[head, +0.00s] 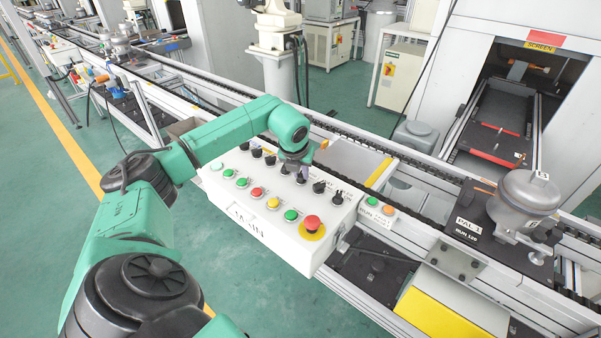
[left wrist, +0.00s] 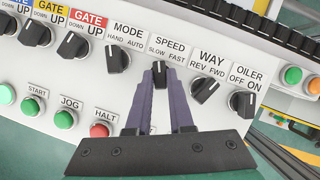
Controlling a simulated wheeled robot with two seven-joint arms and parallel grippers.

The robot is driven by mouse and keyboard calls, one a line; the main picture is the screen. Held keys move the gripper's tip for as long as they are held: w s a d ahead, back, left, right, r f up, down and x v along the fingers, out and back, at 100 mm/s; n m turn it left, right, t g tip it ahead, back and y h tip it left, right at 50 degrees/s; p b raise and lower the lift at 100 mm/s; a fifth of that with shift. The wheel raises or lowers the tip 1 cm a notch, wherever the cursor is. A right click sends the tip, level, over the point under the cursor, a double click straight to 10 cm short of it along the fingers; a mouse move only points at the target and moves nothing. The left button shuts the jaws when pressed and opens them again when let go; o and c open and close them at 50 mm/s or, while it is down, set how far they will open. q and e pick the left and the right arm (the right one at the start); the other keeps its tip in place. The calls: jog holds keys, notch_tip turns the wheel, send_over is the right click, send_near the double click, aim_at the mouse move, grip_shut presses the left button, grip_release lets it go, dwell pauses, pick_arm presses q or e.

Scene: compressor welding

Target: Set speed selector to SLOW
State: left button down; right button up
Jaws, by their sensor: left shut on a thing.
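The white control panel (head: 302,256) stands beside the conveyor in the head view, with a row of black selector knobs along its far side. My left gripper (head: 298,172) reaches down onto this row. In the left wrist view the left gripper (left wrist: 159,78) is shut on the speed selector (left wrist: 159,67), a black knob below the SPEED label (left wrist: 168,50) marked SLOW on the left and FAST on the right. The fingers hide most of the knob. Its exact pointing is hard to tell. My right gripper is in neither view.
The MODE knob (left wrist: 117,61) is close on the left of the fingers, and the WAY knob (left wrist: 205,90) and OILER knob (left wrist: 242,103) are on the right. Several push buttons line the near side, with a red mushroom button (head: 312,223) at the corner.

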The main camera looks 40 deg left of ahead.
pick_arm(q)
jog(key=shift+w+a+r, duration=0.1)
jog(key=shift+r, duration=0.1)
jog(key=c, duration=0.8)
grip_release()
jog(key=shift+f, duration=0.1)
jog(key=shift+s+r, duration=0.2)
jog(key=shift+r, duration=0.15)
jog(key=b+v, duration=0.2)
jog(key=v, duration=1.2)
jog(key=shift+f, duration=0.15)
